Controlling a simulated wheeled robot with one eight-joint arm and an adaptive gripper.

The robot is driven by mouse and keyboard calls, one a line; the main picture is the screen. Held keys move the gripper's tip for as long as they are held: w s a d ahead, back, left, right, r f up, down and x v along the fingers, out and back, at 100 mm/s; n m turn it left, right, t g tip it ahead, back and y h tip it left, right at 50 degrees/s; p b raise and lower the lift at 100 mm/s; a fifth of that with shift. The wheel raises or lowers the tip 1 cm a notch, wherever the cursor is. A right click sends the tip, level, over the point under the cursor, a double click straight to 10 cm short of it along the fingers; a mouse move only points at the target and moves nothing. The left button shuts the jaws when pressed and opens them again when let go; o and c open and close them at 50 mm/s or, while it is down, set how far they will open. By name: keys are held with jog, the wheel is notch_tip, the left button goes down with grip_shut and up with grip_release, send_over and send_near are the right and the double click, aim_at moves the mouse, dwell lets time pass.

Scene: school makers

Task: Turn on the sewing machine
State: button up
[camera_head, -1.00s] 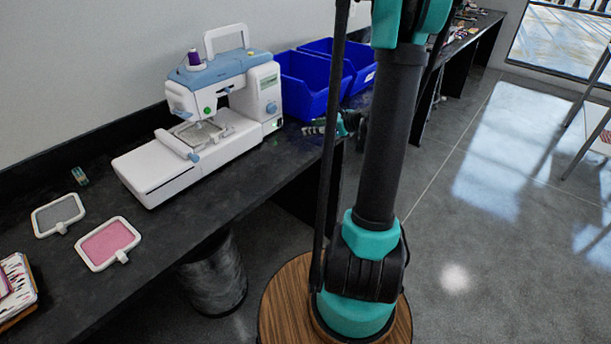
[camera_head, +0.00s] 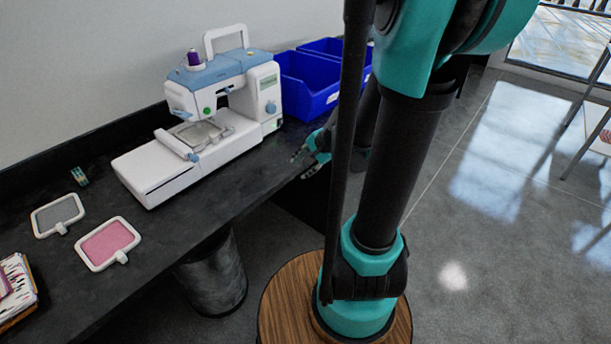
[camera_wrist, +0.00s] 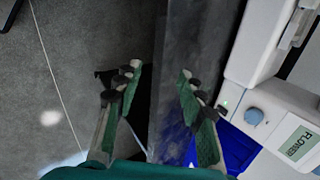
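The white and blue sewing machine (camera_head: 250,95) stands on the dark bench. It has a purple spool on top, a green button (camera_head: 207,110) on its head and a blue dial (camera_head: 271,107) on its right end. In the wrist view the dial (camera_wrist: 254,116) shows beside a display panel (camera_wrist: 297,145). A small green spot (camera_wrist: 225,103) shows on the machine's side near the dial. My gripper (camera_head: 307,160) is at the bench's front edge, right of and apart from the machine. In the wrist view my gripper (camera_wrist: 160,73) is open, with nothing between its fingers.
Blue bins (camera_head: 308,85) stand behind and right of the machine. A grey hoop (camera_head: 57,215) and a pink hoop (camera_head: 108,243) lie on the bench (camera_head: 200,215) at left. A dark waste bin (camera_head: 213,280) stands below. The floor at right is largely clear.

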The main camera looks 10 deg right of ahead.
jog(key=shift+s+f+n+g+h, duration=0.1)
jog(key=shift+s+f+n+h, duration=0.1)
jog(key=shift+s+n, duration=0.4)
jog(key=shift+s+f+n+g+h, duration=0.1)
jog(key=shift+s+f+n+h, duration=0.1)
jog(key=shift+s+n, duration=0.4)
jog(key=shift+s+f+n+g+h, duration=0.1)
jog(key=shift+s+n+h, duration=0.1)
jog(key=shift+s+n, duration=0.4)
jog(key=shift+s, duration=0.2)
jog(key=s+d+f+n+h, duration=0.2)
jog(key=s+n+h, duration=0.1)
jog(key=s+n, duration=0.5)
jog(key=shift+d+g, duration=0.15)
jog(key=shift+g, duration=0.25)
jog(key=shift+o, duration=0.2)
jog(key=shift+s, duration=0.1)
